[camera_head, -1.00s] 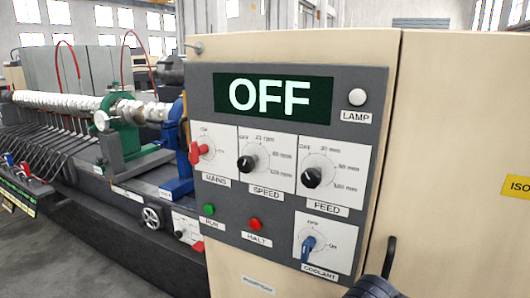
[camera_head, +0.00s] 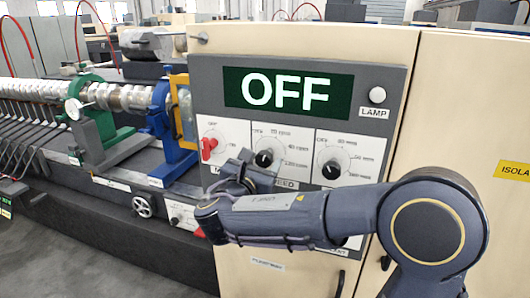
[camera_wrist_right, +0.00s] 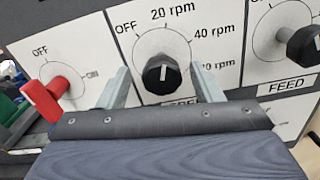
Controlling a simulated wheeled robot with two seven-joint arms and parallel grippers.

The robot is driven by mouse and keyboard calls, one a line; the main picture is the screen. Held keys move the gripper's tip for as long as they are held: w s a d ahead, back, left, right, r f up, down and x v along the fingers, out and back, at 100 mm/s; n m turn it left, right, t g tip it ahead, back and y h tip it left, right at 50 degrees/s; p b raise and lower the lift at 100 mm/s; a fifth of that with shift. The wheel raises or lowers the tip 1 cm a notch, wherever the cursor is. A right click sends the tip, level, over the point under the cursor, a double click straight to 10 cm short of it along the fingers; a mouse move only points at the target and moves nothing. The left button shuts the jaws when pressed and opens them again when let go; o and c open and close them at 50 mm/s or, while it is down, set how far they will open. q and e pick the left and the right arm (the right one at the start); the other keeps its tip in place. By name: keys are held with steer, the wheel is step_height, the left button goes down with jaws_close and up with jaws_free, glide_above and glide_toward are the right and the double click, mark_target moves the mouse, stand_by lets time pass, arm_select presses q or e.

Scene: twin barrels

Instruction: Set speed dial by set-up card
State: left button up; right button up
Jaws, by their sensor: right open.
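The speed dial (camera_head: 264,159) is a black knob on a white plate, marked OFF, 20, 40 and 70 rpm in the right wrist view (camera_wrist_right: 162,75). Its white line points roughly upward there; the exact mark is hard to tell. The display (camera_head: 288,91) reads OFF. My right gripper (camera_head: 250,172) is at the dial, partly hiding its plate. In the right wrist view the open fingers (camera_wrist_right: 165,88) stand on either side of the knob, with gaps. My left gripper is not in view. No set-up card can be made out.
The red mains switch (camera_wrist_right: 45,100) is left of my right gripper, and the black feed knob (camera_wrist_right: 300,46) is to the right. The lamp (camera_head: 377,95) is at the panel's upper right. My right arm covers the panel's lower part. A lathe-like machine (camera_head: 110,110) extends left.

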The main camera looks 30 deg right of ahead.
mark_target(264, 163)
steer(key=shift+x, duration=1.55)
steer(key=shift+s, duration=0.1)
steer(key=c, duration=1)
steer(key=shift+f, duration=0.15)
steer(key=m+b, duration=0.4)
steer(key=b, duration=0.1)
steer(key=m+b, duration=0.3)
steer(key=b, duration=0.3)
steer(key=shift+s+d+f+m, duration=0.1)
steer(key=shift+f+m, duration=0.1)
steer(key=shift+m, duration=0.2)
steer(key=shift+r+m+b, duration=0.15)
steer(key=shift+m+b, duration=0.95)
steer(key=shift+b, duration=0.2)
steer(key=o, duration=1)
